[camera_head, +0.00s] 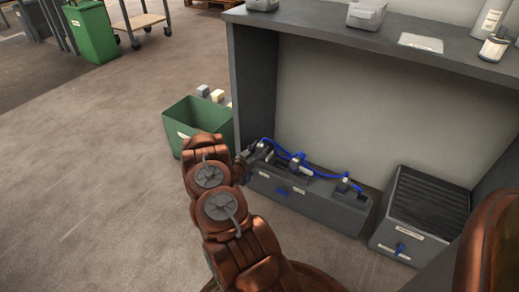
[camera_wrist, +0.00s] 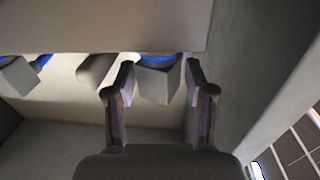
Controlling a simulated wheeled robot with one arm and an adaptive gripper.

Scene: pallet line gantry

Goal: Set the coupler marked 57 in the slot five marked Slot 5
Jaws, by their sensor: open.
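A long grey box with slots (camera_head: 325,214) lies on the floor under the bench. Several pale couplers with blue cable (camera_head: 297,162) stand in or on it, one of them near its right end (camera_head: 343,184). Small white labels on its front are too small to read, so I cannot tell which is Slot 5 or coupler 57. My gripper (camera_head: 246,160) is at the box's left end, partly hidden by my arm. In the wrist view my gripper (camera_wrist: 160,78) is open, with a pale block with a blue part (camera_wrist: 155,88) between or just beyond its fingers. Another such block (camera_wrist: 17,77) is at the left.
The bench top (camera_head: 310,28) overhangs the box, with side panels at both ends. A ribbed grey unit (camera_head: 428,205) stands right of the box. A green bin (camera_head: 205,124) is close on the left, with small blocks behind it. Open floor (camera_head: 90,190) lies to the left.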

